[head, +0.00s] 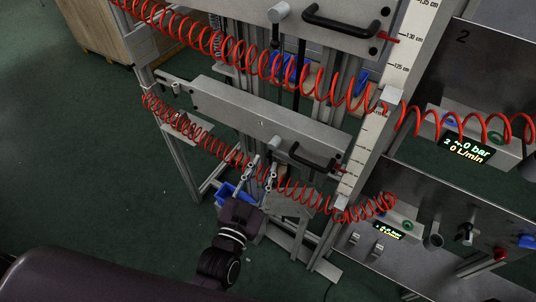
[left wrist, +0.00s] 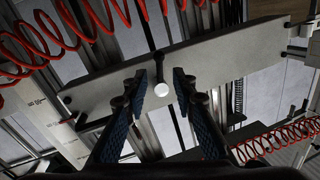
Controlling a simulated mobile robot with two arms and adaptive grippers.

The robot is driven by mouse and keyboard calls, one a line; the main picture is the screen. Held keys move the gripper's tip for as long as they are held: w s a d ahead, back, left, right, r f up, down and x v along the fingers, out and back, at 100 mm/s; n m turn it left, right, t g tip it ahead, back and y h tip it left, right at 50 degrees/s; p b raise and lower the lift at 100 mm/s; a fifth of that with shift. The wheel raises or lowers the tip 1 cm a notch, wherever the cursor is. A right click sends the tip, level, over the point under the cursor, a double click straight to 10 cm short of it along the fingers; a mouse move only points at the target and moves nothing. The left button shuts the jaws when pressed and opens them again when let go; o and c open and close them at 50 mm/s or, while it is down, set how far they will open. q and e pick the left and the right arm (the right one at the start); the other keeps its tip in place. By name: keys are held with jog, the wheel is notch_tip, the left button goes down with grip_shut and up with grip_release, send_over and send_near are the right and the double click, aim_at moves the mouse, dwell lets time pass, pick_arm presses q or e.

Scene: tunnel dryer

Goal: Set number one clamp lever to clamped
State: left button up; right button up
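The lower carriage beam (head: 225,108) carries a grey cylindrical lever hub (head: 273,143), beside a black bar handle (head: 300,157). I take this to be the number one clamp lever, as the lower display reads 1. In the left wrist view the open fingers (left wrist: 162,84) stand either side of the pale end, with gaps. My right gripper is out of view.
Red coiled hoses (head: 185,124) cross in front of the frame and pass close to my left gripper. An upper beam (head: 345,14) has a similar hub and handle. Scales (head: 362,150) and the lower display (head: 389,231) stand to the right. A blue bin (head: 227,192) is below.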

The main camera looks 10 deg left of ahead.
aim_at(270, 154)
pick_arm(q)
jog(key=shift+w+d+f, duration=0.1)
jog(key=shift+w+d, duration=0.05)
jog(key=shift+w, duration=0.95)
jog(key=shift+w+d, duration=0.15)
jog(key=shift+w, duration=0.95)
grip_shut()
jog(key=shift+p, duration=0.3)
